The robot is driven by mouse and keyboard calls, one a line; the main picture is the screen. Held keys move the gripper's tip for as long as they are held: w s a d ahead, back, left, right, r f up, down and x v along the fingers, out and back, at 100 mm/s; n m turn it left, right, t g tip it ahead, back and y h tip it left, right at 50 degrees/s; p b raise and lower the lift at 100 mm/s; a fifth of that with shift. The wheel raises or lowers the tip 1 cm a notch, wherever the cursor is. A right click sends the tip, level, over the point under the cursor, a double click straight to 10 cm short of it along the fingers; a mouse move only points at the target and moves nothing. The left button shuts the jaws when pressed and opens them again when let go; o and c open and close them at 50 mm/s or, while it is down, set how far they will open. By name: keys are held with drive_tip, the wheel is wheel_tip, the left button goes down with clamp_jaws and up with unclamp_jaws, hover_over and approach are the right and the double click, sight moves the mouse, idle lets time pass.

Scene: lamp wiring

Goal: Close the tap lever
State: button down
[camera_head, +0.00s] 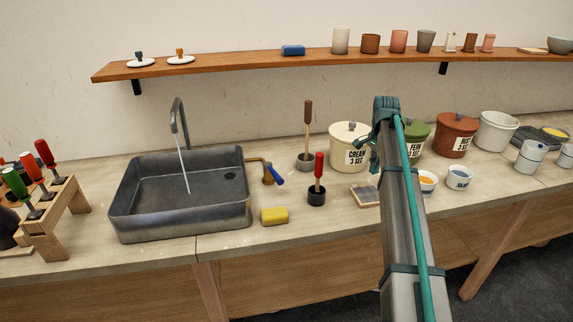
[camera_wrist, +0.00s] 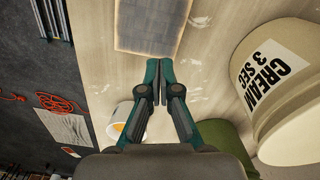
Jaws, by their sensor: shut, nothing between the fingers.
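The tap lever (camera_head: 276,174) has a blue handle on a brass arm and stands on the counter just right of the sink. The grey sink (camera_head: 180,227) sits on the counter, and its spout (camera_head: 178,118) pours a thin stream of water into it. My gripper (camera_wrist: 156,64) is shut and empty in the wrist view, above the counter near a grey tile and the cream bucket. In the head view my arm reaches over the right half of the counter, well right of the lever, and the fingertips are hard to make out.
The cream bucket (camera_head: 344,134) is behind. A wooden shelf (camera_head: 220,67) runs above. A tool rack (camera_head: 56,222) stands left.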

sight(274, 173)
drive_tip(key=w+a+r+g+y+p, duration=0.15)
drive_tip(key=a+r, duration=0.25)
drive_tip(key=a, duration=0.8)
drive_tip(key=w+a+r+y+p, duration=0.15)
drive_tip(key=a+r, duration=0.25)
drive_tip(key=a, duration=0.9)
drive_tip(key=s+a+f+p, duration=0.1)
drive_tip(key=a+f, duration=0.1)
drive_tip(key=f, duration=0.1)
drive_tip(key=s+a+f+p, duration=0.1)
drive_tip(key=a+f, duration=0.1)
drive_tip(key=f, duration=0.1)
drive_tip(key=s+a+f+p, duration=0.1)
drive_tip(key=s+a+f, duration=0.1)
drive_tip(key=f, duration=0.2)
drive_tip(key=shift+p, duration=0.3)
drive_tip(key=shift+s, duration=0.1)
